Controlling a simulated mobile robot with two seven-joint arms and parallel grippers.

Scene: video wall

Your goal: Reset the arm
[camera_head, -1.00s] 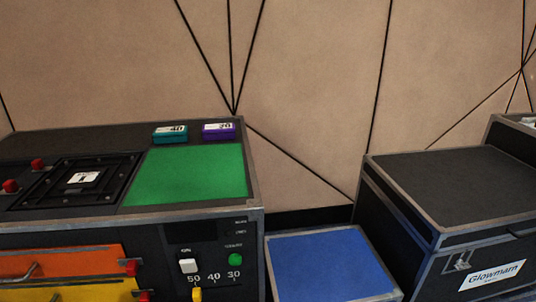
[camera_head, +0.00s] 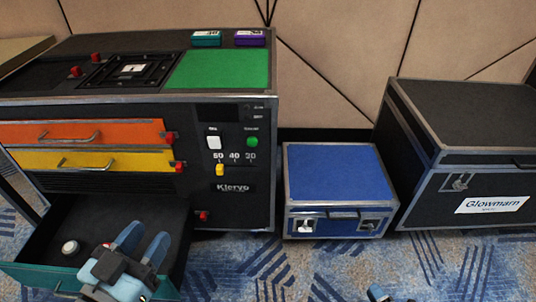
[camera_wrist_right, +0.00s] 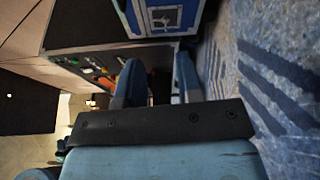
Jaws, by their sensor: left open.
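My left gripper (camera_head: 143,246) hangs over the pulled-out teal drawer (camera_head: 30,275) at the lower left of the head view. Its two blue fingers are apart, with nothing seen between them. A small round silver-white object (camera_head: 70,247) lies in the drawer to the left of the gripper. Only a small blue part of my right gripper (camera_head: 378,292) shows at the bottom edge of the head view. In the right wrist view my right gripper (camera_wrist_right: 158,78) has its two blue fingers apart and nothing held between them.
The black cabinet has an orange drawer (camera_head: 85,132) and a yellow drawer (camera_head: 95,160), both shut. A blue-topped case (camera_head: 338,170) and a black case (camera_head: 470,110) stand to its right. Patterned blue carpet (camera_head: 260,270) in front is mostly clear.

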